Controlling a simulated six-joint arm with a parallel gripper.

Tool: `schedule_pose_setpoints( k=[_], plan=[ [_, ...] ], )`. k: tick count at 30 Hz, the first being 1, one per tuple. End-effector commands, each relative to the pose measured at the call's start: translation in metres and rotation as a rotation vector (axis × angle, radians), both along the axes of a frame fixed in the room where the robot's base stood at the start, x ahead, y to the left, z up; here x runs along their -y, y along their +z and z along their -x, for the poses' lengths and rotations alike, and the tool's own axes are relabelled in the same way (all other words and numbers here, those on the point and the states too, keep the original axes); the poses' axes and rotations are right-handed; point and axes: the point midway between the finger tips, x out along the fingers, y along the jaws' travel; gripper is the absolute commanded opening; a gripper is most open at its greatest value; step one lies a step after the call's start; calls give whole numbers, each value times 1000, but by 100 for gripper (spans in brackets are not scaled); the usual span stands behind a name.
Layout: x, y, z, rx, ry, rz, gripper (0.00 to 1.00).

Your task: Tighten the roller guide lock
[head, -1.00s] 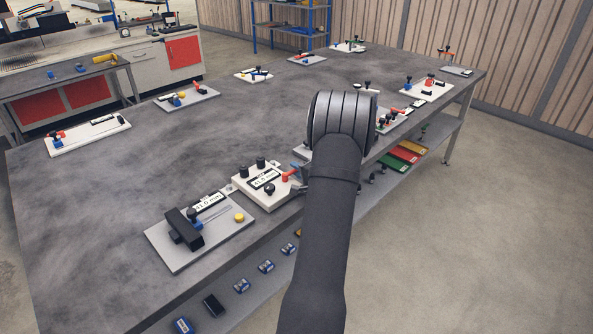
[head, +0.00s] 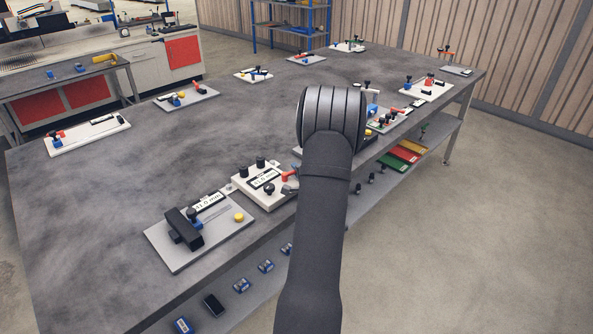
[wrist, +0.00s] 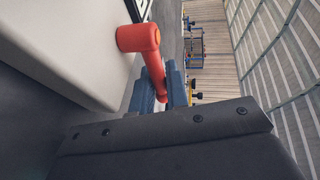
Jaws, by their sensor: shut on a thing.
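The red lock lever (head: 290,175) sits at the right edge of a white station plate (head: 245,190) with black knobs and a millimetre readout. In the wrist view the red lever (wrist: 140,39) has a round hub beside the white plate's edge (wrist: 70,50), and its arm runs down between my fingers. My gripper (wrist: 161,88) is shut on this arm with its two blue-grey fingers. In the head view my gripper (head: 291,187) shows only in part beside the lever. My arm hides the rest.
A grey plate (head: 163,252) with a black block, a readout and a yellow knob lies at the left front. Several other stations stand along the table (head: 110,190). A lower shelf (head: 230,306) holds small parts. The table's middle is clear.

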Motion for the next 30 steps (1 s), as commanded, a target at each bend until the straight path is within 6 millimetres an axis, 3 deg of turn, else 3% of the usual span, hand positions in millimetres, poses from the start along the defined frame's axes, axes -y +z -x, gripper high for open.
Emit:
schedule_pose_setpoints(
  k=[12, 24, 25, 26, 30],
  plan=[
    [2, 2, 8, 3, -191, 0, 0],
    [4, 1, 9, 1, -210, 1, 0],
    [4, 1, 9, 1, -210, 1, 16],
    [4, 1, 9, 1, -210, 1, 20],
    [4, 1, 9, 0, -210, 1, 20]
  ],
)
